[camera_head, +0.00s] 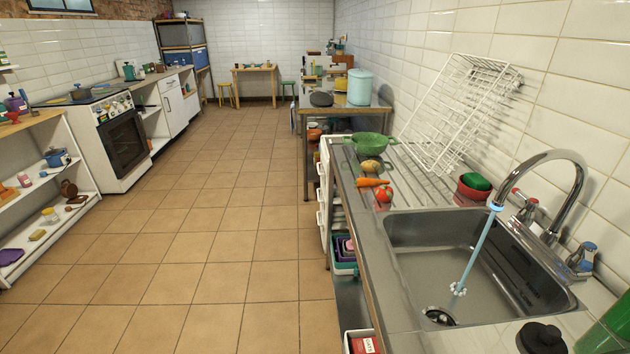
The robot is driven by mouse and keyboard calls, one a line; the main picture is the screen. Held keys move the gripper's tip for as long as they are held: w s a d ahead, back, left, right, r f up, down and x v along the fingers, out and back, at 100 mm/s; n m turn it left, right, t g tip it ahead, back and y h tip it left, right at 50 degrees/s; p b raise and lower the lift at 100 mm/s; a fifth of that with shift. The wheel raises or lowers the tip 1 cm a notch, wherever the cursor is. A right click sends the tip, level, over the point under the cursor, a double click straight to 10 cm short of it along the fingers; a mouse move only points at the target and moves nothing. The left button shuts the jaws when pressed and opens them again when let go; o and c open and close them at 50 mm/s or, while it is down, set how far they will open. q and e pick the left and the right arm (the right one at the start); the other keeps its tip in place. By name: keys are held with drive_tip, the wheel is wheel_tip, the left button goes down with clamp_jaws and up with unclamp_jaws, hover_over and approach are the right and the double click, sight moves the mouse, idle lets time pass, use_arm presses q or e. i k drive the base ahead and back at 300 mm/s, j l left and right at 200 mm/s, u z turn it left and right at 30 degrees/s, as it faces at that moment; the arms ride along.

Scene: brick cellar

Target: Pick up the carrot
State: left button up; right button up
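The carrot (373,182) is orange with a small green end. It lies on the metal draining board left of the sink, close to the counter's front edge. A red tomato (384,194) lies just in front of it, and a brown potato (370,166) lies just behind it. Neither of my grippers shows in the head view.
A green colander (370,146) stands behind the potato. A white wire rack (462,108) leans against the tiled wall. The sink (475,262) with a running tap (541,196) is at the right. The tiled floor (215,230) left of the counter is clear.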

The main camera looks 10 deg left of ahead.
sight(360, 182)
drive_tip(key=z, duration=0.55)
drive_tip(key=j+z, duration=1.05)
drive_tip(key=z, duration=0.2)
drive_tip(key=j+z, duration=0.4)
drive_tip(key=k+l, duration=0.05)
